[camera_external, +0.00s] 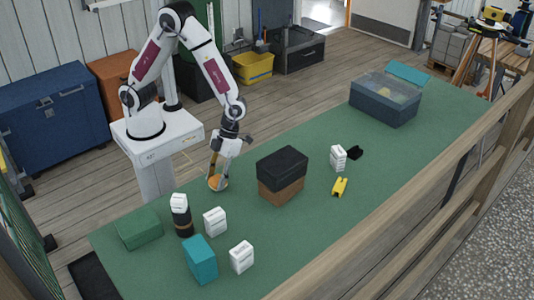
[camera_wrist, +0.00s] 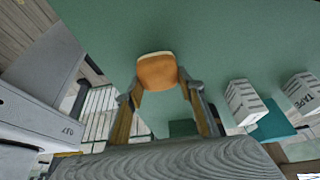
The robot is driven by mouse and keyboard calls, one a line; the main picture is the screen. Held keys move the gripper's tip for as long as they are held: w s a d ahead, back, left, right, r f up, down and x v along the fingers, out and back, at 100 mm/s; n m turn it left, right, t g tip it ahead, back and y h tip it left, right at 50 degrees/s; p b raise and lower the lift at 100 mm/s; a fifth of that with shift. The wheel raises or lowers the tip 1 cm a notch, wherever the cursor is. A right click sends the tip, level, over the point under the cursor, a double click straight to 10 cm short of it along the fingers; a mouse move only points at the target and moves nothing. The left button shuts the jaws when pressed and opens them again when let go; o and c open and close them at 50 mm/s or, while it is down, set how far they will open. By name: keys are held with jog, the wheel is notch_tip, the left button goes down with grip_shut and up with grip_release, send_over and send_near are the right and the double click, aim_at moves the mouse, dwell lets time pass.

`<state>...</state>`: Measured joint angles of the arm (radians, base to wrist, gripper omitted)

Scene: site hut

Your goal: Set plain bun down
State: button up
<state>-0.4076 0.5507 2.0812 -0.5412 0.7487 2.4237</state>
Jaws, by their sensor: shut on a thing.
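The plain bun (camera_external: 218,183) is a small orange-brown round at the table's left-hand edge, near my base. In the wrist view the bun (camera_wrist: 157,71) is between my fingertips, with a paler rim along its far side. My gripper (camera_external: 218,174) points down and is shut on the bun; it also shows in the wrist view (camera_wrist: 160,88). The bun is at or just above the green table top (camera_external: 310,225); I cannot tell whether it touches.
A brown box with a black lid (camera_external: 281,175) stands right of my gripper. White boxes (camera_external: 215,221), a teal box (camera_external: 200,259), a green box (camera_external: 139,228) and a dark cup (camera_external: 183,226) stand toward the near end. A clear-lidded bin (camera_external: 386,97) is far right.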

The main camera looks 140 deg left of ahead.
jog(key=shift+f, duration=0.55)
jog(key=shift+f, duration=0.1)
jog(key=o, duration=1.1)
jog(key=shift+v, duration=3.85)
